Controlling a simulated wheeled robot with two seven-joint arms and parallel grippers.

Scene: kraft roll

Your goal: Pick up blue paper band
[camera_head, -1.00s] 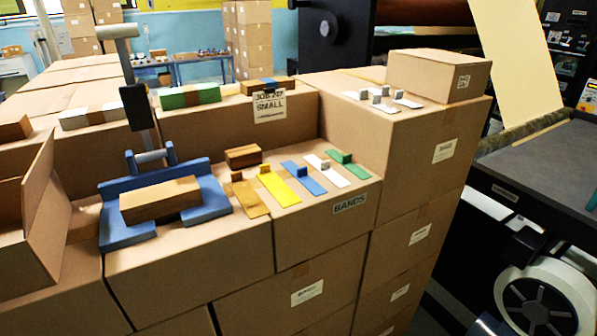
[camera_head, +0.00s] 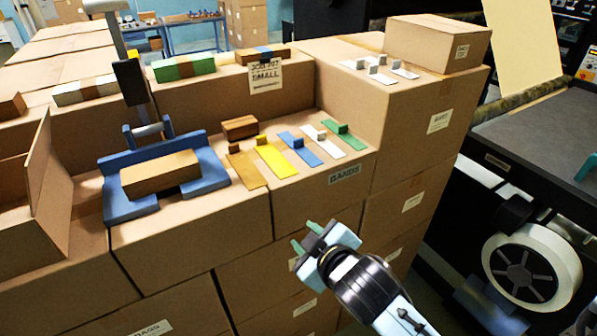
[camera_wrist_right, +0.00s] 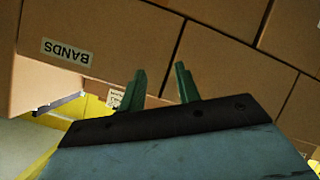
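The blue paper band (camera_head: 301,150) lies flat on the box top above the BANDS label, with a small blue block at its far end. It sits between a yellow band (camera_head: 276,160) and a white band (camera_head: 324,144). My right gripper (camera_head: 305,237) is in front of the box stack, lower than the bands and apart from them. Its two green fingers stand apart with nothing between them; the gripper also shows in the right wrist view (camera_wrist_right: 161,86), facing cardboard boxes. The blue band is not visible in the wrist view. My left gripper is not in view.
A brown band (camera_head: 247,169) and a green band (camera_head: 346,137) flank the row, with a small brown box (camera_head: 240,127) behind. A blue fixture (camera_head: 131,205) holding a cardboard box (camera_head: 160,174) stands left. A higher carton (camera_head: 400,110) rises at the right.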

